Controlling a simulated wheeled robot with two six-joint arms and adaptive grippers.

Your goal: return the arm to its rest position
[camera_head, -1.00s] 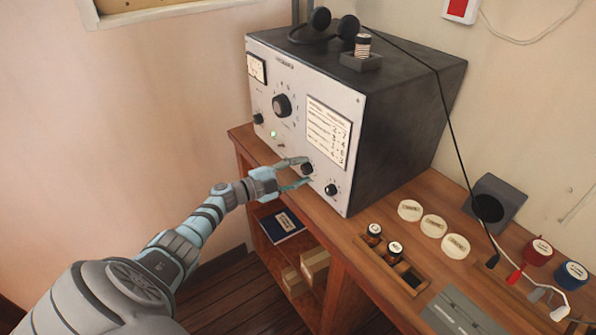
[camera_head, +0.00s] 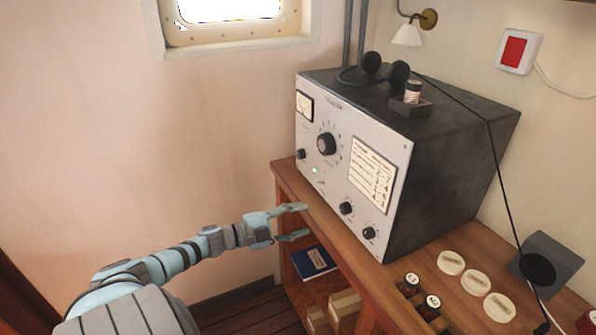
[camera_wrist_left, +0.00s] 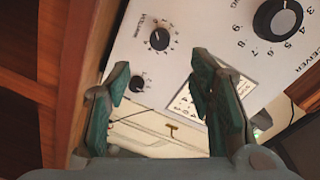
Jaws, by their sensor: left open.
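My left gripper (camera_head: 293,222) is open and empty in the head view, in front of the wooden desk's left edge. It is apart from the grey radio receiver (camera_head: 345,165), whose front panel has a large dial (camera_head: 326,144) and two lower knobs, one of them here (camera_head: 346,208). In the left wrist view the open fingers (camera_wrist_left: 165,100) frame part of the receiver's panel (camera_wrist_left: 190,30), with a volume knob (camera_wrist_left: 159,39) and the large dial (camera_wrist_left: 277,20) beyond them. My left arm comes in from the lower left. My right gripper is not in view.
The wooden desk (camera_head: 450,311) holds several white round discs (camera_head: 476,282), small jars (camera_head: 411,284) and a dark holder (camera_head: 545,264). A headset (camera_head: 372,70) lies on the receiver. A shelf below holds a blue book (camera_head: 314,262) and boxes. The space left of the desk is clear.

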